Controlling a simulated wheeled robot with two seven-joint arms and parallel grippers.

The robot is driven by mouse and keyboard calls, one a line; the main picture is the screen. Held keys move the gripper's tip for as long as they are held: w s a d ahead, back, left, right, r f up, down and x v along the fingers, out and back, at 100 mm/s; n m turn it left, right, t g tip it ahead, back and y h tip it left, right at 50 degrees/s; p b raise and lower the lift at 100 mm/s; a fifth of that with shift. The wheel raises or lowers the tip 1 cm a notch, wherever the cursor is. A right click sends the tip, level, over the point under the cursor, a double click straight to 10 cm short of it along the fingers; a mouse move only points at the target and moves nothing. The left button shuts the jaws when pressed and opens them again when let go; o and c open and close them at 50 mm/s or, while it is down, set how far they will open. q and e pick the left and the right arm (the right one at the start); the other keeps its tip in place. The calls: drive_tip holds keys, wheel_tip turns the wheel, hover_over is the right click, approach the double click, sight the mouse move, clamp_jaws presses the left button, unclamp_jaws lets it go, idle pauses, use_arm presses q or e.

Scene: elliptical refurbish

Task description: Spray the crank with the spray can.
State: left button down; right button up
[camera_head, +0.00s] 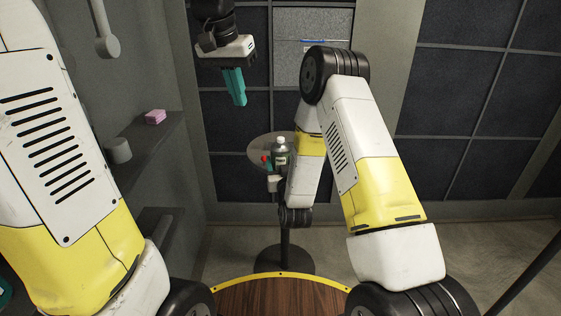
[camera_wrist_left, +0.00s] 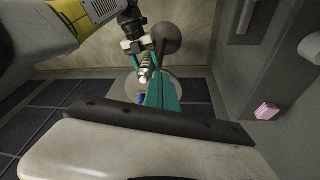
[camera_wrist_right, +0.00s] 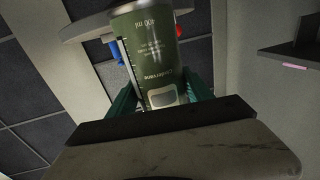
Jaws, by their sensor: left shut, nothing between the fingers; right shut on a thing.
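The spray can (camera_head: 280,152) is green with a pale top and looks upright, in front of or above a small round table (camera_head: 258,144). My right gripper (camera_wrist_right: 161,95) is shut on the can, with a teal finger on each side; the right wrist view shows the can's label close up. The left wrist view shows the can (camera_wrist_left: 146,70) from above. My left gripper (camera_head: 238,98) is shut and empty, teal fingers pointing down, beyond the table and higher. I cannot clearly identify the crank; a small red part (camera_head: 265,160) shows beside the can.
A blue part (camera_wrist_left: 140,98) shows near the can. A pink block (camera_head: 155,117) lies on a left wall shelf (camera_head: 150,140). A grey cylinder (camera_head: 118,150) is also at the left wall. A dark panelled wall stands behind.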

use_arm(q)
drive_tip(key=w+d+f+m+g, duration=0.15)
drive_tip(key=w+d, duration=0.25)
drive_tip(key=w, duration=0.4)
drive_tip(key=g+y, duration=0.1)
drive_tip(key=y, duration=0.1)
hover_over(281, 137)
wheel_tip(281, 137, down, 6)
drive_tip(key=shift+m, duration=0.45)
drive_tip(key=shift+s+f, duration=0.15)
drive_tip(key=shift+f, duration=3.4)
drive_tip(key=shift+f, duration=0.2)
drive_tip(key=shift+f, duration=0.95)
drive_tip(key=shift+r, duration=2.55)
drive_tip(key=shift+r, duration=0.1)
